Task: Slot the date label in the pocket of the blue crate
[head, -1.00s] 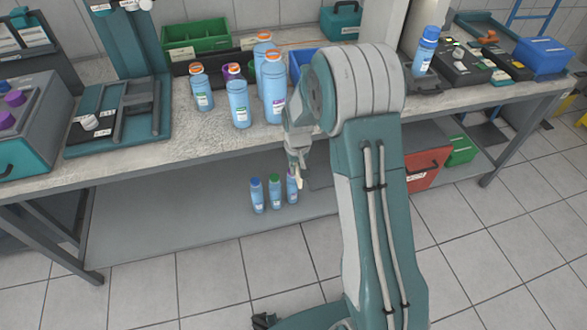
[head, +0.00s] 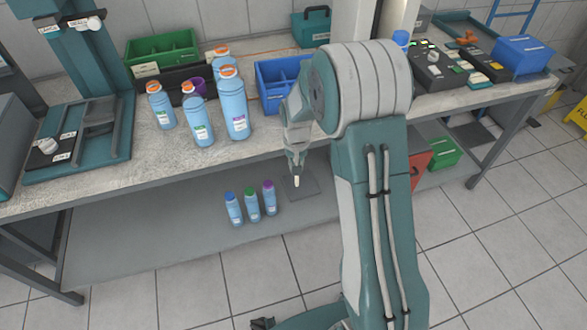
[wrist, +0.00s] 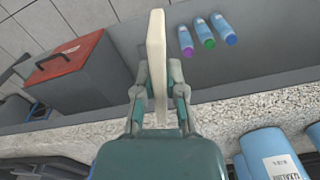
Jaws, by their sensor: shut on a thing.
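My gripper (head: 296,165) hangs in front of the bench edge, fingers down, at about the height between bench top and lower shelf. It is shut on a thin cream plate, the date label (head: 297,181). In the wrist view the label (wrist: 156,55) stands between the two fingertips (wrist: 157,88) and sticks out well past them. Its print cannot be read. The open blue crate (head: 268,103) stands on the bench, behind and above my gripper. My arm hides its right part, and I cannot make out its pocket.
Several blue bottles with orange caps (head: 236,108) stand left of the crate. A green crate (head: 155,68) is behind them. Small bottles (head: 252,205) stand on the lower shelf, left of my gripper. A red box (wrist: 75,75) sits on the shelf. Another blue box (head: 525,55) is far right.

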